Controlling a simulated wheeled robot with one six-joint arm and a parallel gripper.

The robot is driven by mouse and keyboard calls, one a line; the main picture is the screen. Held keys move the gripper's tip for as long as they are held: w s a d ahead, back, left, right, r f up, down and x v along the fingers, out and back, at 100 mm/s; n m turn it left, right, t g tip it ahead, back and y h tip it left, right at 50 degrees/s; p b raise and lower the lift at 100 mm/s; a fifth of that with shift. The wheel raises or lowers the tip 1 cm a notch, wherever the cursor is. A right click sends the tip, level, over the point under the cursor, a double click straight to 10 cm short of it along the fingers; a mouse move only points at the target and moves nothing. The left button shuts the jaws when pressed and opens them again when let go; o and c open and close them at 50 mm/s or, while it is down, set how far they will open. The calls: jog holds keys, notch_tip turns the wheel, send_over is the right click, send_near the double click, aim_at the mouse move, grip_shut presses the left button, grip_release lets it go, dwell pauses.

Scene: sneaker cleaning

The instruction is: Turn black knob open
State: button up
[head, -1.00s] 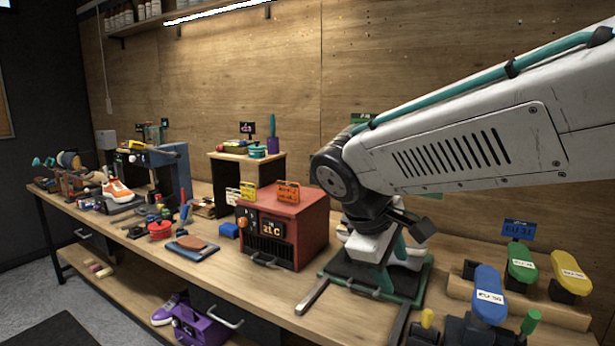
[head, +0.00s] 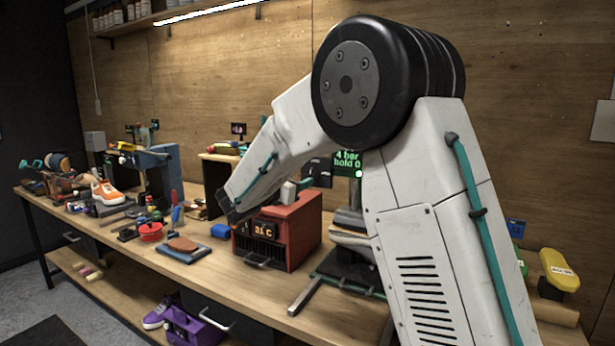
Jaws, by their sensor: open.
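A red box (head: 304,236) stands on the bench, with a dark front panel and an orange display (head: 264,231) that seems to read 31 C. My gripper (head: 234,214) is at the upper left of its front face, pointing down. It is open, though its fingers are small and dark here. The black knob cannot be made out; the panel's upper left corner, where a round dark dial showed earlier, is behind my gripper. I cannot tell whether the fingers touch the knob.
A press-like stand (head: 350,262) is right of the box, below a green display (head: 347,163). A blue block (head: 221,231), a brown pad on a tray (head: 183,247) and a red round pot (head: 150,232) lie to the left. An orange sneaker (head: 110,192) is farther left.

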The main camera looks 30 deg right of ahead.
aim_at(310, 174)
jog(key=x, duration=0.5)
jog(key=shift+d, duration=0.15)
jog(key=c, duration=1)
